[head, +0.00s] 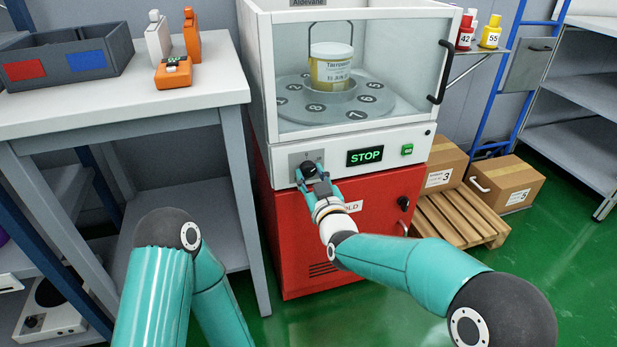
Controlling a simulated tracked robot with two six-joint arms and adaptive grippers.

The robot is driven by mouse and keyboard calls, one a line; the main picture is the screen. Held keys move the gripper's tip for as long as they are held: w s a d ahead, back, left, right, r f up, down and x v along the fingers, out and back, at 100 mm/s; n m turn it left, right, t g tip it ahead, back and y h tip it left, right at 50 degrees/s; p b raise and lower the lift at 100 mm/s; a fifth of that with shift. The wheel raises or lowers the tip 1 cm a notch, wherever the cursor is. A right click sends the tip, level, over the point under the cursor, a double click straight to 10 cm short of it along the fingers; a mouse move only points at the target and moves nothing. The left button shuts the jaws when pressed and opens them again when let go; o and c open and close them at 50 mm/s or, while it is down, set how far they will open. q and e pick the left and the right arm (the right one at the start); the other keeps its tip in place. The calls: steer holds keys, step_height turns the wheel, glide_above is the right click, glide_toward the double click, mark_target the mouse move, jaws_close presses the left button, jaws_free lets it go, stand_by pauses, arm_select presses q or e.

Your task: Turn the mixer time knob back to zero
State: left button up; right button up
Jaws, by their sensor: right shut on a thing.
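The mixer (350,137) is a white cabinet with a clear front window, standing on a red base. Its black time knob (309,168) sits on a grey plate at the left of the front panel. My right gripper (312,176) reaches up to the panel and is shut on the knob, hiding part of it. Any scale around the knob is too small or hidden to read. The display (365,156) beside it shows STOP in green. My left arm shows at the lower left, but its gripper is not in view.
A labelled bucket (331,68) stands on the numbered turntable (293,103) behind the window. A white table (120,108) at left holds a divided grey bin (67,60) and bottles. Green floor is free at lower right.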

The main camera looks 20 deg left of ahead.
steer(key=shift+s+a+f+n+b, duration=0.1)
steer(key=shift+n+b, duration=0.05)
steer(key=shift+n, duration=0.35)
steer(key=shift+a+f+n+b, duration=0.1)
steer(key=shift+n+b, duration=0.05)
steer(key=shift+n, duration=0.35)
steer(key=shift+n+b, duration=0.3)
steer(key=shift+n, duration=3)
steer(key=shift+s+n, duration=0.1)
steer(key=shift+n, duration=0.8)
steer(key=o, duration=1.2)
steer(key=shift+r, duration=0.1)
steer(key=shift+c, duration=0.2)
steer(key=shift+d, duration=0.1)
steer(key=shift+r, duration=0.1)
steer(key=shift+d, duration=0.15)
